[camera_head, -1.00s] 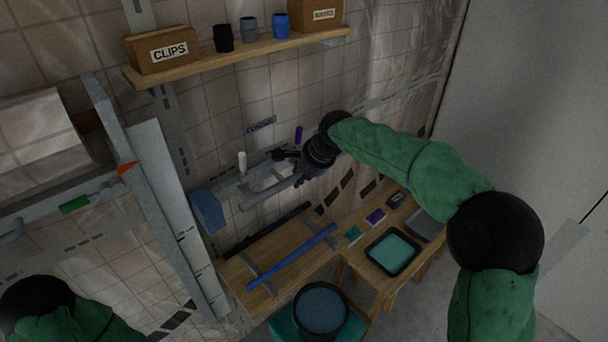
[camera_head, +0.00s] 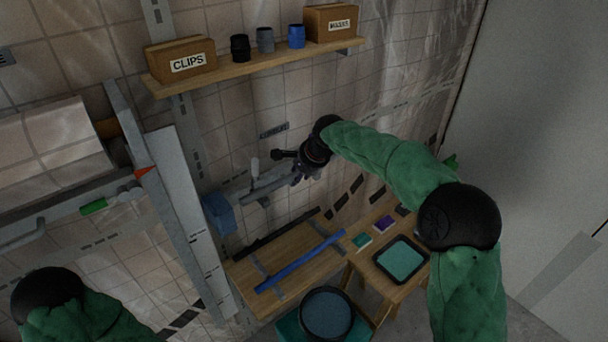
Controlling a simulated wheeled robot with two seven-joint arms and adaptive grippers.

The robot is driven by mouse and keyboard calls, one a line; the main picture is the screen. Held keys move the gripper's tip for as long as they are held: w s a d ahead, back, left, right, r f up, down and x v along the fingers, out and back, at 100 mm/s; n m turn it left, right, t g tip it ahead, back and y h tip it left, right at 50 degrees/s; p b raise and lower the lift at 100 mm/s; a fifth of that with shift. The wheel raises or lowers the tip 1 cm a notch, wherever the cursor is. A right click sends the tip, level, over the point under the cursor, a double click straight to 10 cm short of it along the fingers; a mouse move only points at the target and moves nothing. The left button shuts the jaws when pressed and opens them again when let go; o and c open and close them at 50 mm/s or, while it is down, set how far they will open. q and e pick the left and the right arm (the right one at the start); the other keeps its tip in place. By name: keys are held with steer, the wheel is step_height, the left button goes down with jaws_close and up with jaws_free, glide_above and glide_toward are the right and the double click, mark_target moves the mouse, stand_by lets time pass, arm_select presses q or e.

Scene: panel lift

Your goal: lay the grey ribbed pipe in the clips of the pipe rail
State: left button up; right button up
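The grey pipe (camera_head: 264,191) runs from my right gripper (camera_head: 298,176) down to the left, close to the wall. My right gripper appears closed around its right end; its fingertips are small and partly hidden by the wrist. The pale pipe rail (camera_head: 236,184) is on the tiled wall just behind the pipe, with a white upright piece (camera_head: 255,167) above it. The pipe overlaps the rail in this view, and I cannot tell whether it sits in the clips. My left gripper is out of view; only part of that arm shows at lower left.
A blue block (camera_head: 219,213) is at the rail's left end. Below, a wooden bench (camera_head: 305,267) carries a blue pipe (camera_head: 300,262) and a black pipe (camera_head: 276,234). A bucket (camera_head: 327,314) stands in front. A shelf (camera_head: 262,61) with boxes and cups is above.

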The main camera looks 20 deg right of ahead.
steer(key=shift+w+a+f+p, duration=0.1)
steer(key=shift+w+a+p, duration=0.2)
steer(key=shift+w, duration=0.3)
steer(key=shift+w+a+f+p, duration=0.15)
steer(key=shift+w+p, duration=0.1)
steer(key=shift+w, duration=0.35)
steer(key=shift+s+b+x, duration=0.2)
steer(key=shift+b+x, duration=0.75)
steer(key=shift+x, duration=1.75)
steer(key=shift+f, duration=0.15)
steer(key=o, duration=1.2)
steer(key=shift+o, duration=0.2)
steer(key=shift+d, duration=0.1)
